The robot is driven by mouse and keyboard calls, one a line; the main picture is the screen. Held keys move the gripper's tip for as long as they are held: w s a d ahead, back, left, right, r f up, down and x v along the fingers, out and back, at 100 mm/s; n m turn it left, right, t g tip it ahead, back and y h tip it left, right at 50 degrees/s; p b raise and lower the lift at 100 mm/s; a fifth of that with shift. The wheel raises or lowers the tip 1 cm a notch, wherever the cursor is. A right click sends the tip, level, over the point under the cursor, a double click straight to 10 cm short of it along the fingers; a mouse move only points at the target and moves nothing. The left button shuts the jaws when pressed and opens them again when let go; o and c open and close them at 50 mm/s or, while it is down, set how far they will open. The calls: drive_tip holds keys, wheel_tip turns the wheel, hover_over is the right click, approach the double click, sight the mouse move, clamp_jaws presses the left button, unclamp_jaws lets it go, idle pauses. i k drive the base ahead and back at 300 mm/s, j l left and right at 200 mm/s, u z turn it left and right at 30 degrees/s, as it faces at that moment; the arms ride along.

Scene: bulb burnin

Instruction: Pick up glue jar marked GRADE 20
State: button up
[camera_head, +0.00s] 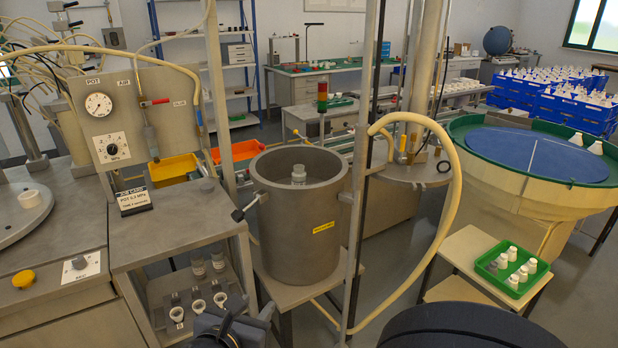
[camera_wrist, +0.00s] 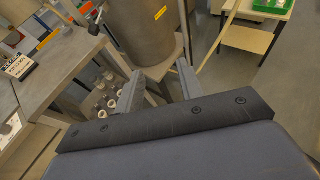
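No GRADE 20 marking is legible on any jar. A pale jar (camera_head: 298,175) stands inside the large grey pot (camera_head: 296,235). Two more pale jars (camera_head: 198,266) stand at the back of the low shelf under the left bench. Several white-mouthed cups or jars (camera_head: 177,314) lie tilted in a row in front of them; the group also shows in the wrist view (camera_wrist: 112,103). My gripper (camera_wrist: 161,80) is open and empty, its two fingers apart, pointing toward the pot's base and right of the shelf group. In the head view its dark body (camera_head: 230,328) is at the bottom edge.
The pot stands on a low stand between upright posts, with a thick hose (camera_head: 450,190) looping to its right. A sign card (camera_head: 134,200) stands on the bench (camera_head: 165,232). A green tray (camera_head: 484,264) of white bottles sits on a small table at right. Floor is clear between pot and table.

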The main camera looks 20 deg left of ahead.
sight(299, 175)
drive_tip(key=i+j+z, duration=0.3)
drive_tip(key=j, duration=0.35)
drive_tip(key=i+j+z, duration=0.15)
drive_tip(key=i+j, duration=0.15)
drive_tip(key=i+j+z, duration=0.15)
drive_tip(key=j, duration=0.3)
drive_tip(key=i+j+z, duration=0.15)
drive_tip(key=j, duration=0.25)
drive_tip(key=i+j+z, duration=0.15)
drive_tip(key=j, duration=0.25)
